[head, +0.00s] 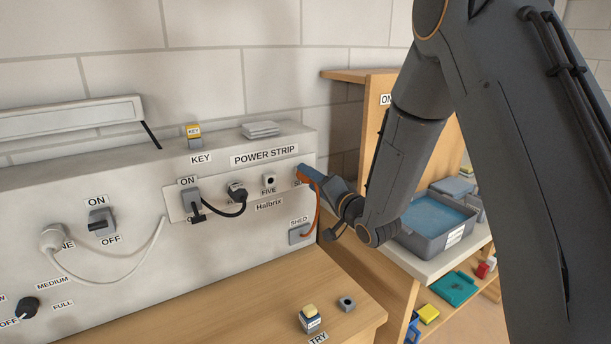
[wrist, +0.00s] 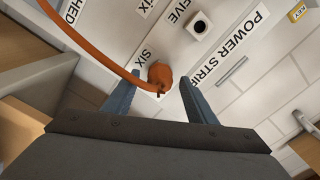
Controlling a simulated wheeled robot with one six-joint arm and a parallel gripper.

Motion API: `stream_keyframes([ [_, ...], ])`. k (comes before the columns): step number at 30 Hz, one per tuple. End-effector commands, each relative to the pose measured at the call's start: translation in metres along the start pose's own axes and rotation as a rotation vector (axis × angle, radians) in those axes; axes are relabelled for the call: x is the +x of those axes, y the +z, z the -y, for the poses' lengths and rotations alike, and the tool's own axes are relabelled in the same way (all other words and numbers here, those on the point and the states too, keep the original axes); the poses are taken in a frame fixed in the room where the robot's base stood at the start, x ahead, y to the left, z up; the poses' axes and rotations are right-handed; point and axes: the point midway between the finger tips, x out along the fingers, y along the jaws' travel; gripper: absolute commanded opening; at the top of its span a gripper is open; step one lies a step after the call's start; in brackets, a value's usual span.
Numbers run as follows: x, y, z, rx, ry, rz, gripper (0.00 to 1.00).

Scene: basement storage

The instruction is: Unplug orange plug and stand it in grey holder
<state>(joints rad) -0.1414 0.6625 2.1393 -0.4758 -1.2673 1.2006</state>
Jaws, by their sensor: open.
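The orange plug (wrist: 160,75) sits in the socket labelled SIX at the right end of the power strip (head: 176,208). In the head view the plug (head: 301,180) is partly hidden by my gripper. Its orange cord (wrist: 98,43) runs down to a grey box labelled SHED (head: 299,234). My gripper (wrist: 159,92) is open, with one blue finger on each side of the plug and gaps visible between. In the head view my gripper (head: 309,172) is at the strip's right end. The small grey holder (head: 347,304), with a dark hole on top, stands empty on the wooden bench.
A black plug (head: 237,194) with a black cord sits left of the empty socket FIVE (head: 269,181). Grey bins (head: 437,222) stand on the shelf at right. The bench's left part is clear.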

Motion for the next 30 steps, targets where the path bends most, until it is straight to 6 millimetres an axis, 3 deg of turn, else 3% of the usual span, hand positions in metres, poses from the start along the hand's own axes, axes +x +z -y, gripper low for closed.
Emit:
stream_keyframes([
  [30,-0.073,0.0,0.001,-0.001,0.001,0.0,0.52],
])
